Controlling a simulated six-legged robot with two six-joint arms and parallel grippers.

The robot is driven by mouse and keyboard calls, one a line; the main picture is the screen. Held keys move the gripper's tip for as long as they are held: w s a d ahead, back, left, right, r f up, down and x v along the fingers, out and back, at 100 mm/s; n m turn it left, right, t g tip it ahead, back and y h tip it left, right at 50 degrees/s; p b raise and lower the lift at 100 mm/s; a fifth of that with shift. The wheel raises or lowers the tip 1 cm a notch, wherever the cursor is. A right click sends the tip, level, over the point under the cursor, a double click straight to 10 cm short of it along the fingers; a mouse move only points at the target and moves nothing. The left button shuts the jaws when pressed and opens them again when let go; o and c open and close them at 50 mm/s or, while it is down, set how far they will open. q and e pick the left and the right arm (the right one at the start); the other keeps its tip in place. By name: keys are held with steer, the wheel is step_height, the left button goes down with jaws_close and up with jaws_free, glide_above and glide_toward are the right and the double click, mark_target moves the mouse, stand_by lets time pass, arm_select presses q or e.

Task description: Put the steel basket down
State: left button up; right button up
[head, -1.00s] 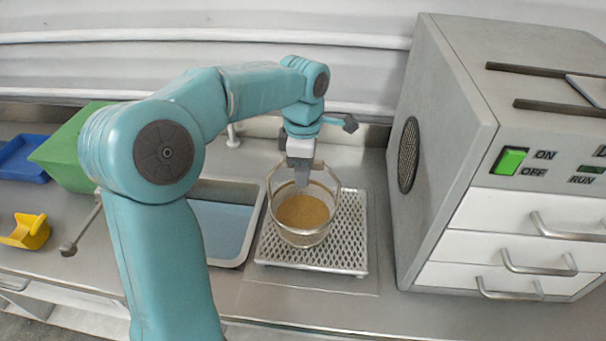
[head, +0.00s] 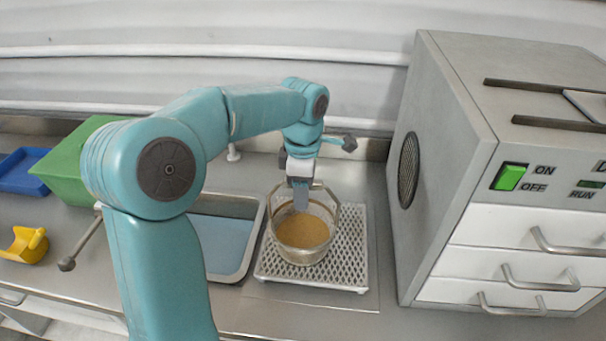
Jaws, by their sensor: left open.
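The steel basket (head: 303,256) is a round wire-rimmed vessel with tan grain-like material inside. It stands upright on a white perforated drain plate (head: 345,272), its base appearing to rest on the plate. Its thin handle (head: 334,205) arches up over the rim. My left gripper (head: 300,203) points down at the top of the handle, with its fingertips inside the arch above the tan contents. It is open. The jaws are seen edge-on, so the gap around the handle is hard to see. My right gripper is out of view.
A grey machine (head: 440,170) with a lit green switch and white drawers stands close on the right. A sink with blue bottom (head: 222,245) lies left of the plate. A green bin (head: 75,165), blue tray (head: 22,172) and yellow scoop (head: 25,246) are further left.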

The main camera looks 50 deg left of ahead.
arm_select(q)
step_height(320, 180, up, 12)
steer(key=shift+f+p, duration=0.1)
steer(key=shift+p, duration=0.45)
